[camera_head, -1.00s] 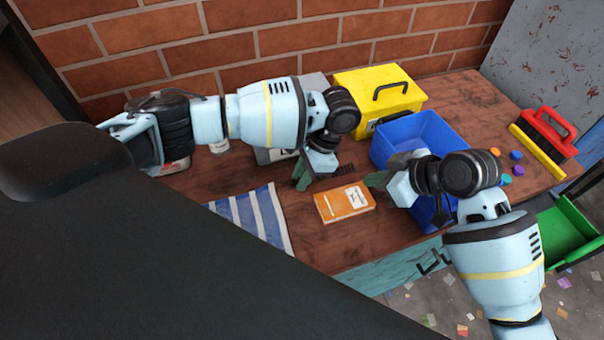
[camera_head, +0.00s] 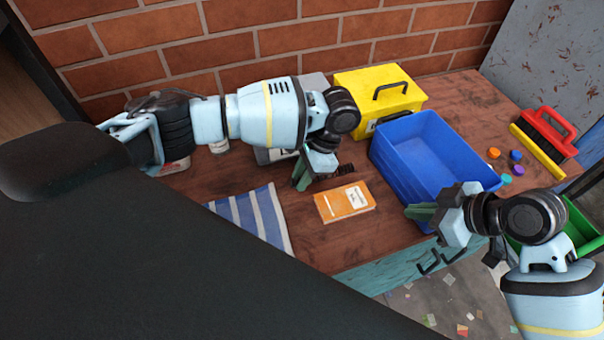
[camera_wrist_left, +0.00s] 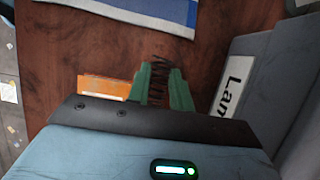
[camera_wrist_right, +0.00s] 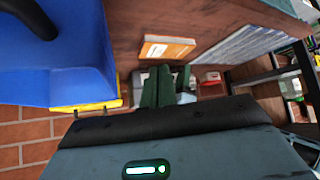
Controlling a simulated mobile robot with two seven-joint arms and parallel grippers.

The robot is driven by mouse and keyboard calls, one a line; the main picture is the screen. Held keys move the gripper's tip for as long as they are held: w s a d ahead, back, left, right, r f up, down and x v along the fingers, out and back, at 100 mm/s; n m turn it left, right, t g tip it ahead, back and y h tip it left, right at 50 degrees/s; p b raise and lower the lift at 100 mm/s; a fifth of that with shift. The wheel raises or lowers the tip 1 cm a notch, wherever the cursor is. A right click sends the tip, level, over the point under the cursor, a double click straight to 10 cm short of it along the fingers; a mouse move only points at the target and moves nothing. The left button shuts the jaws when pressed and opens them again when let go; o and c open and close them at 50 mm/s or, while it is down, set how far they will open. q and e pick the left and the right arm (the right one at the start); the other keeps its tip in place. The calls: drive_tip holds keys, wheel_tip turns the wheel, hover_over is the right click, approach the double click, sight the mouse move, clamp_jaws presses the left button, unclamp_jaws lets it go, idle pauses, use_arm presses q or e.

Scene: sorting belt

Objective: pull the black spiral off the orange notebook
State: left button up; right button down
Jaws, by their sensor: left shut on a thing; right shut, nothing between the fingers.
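The orange notebook (camera_head: 343,202) lies flat on the wooden table, with a white label on its cover. It also shows in the left wrist view (camera_wrist_left: 103,87) and the right wrist view (camera_wrist_right: 166,47). My left gripper (camera_head: 303,182) is shut on the black spiral (camera_head: 345,169), just behind the notebook. In the left wrist view the spiral (camera_wrist_left: 157,46) sticks out between the green fingertips, apart from the notebook. My right gripper (camera_head: 412,211) is shut and empty, to the right of the notebook by the blue bin. Its closed fingers show in the right wrist view (camera_wrist_right: 166,72).
The open blue bin (camera_head: 408,160) stands right of the notebook, with a yellow box (camera_head: 368,100) behind it. A blue-and-white striped cloth (camera_head: 256,217) lies to the left. A red brush (camera_head: 549,130) and small coloured discs (camera_head: 494,153) are at the far right.

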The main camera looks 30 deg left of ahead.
drive_tip(key=s+d, duration=0.2)
drive_tip(key=d, duration=0.5)
drive_tip(key=shift+d, duration=0.3)
drive_tip(key=shift+r, duration=0.1)
idle(0.6)
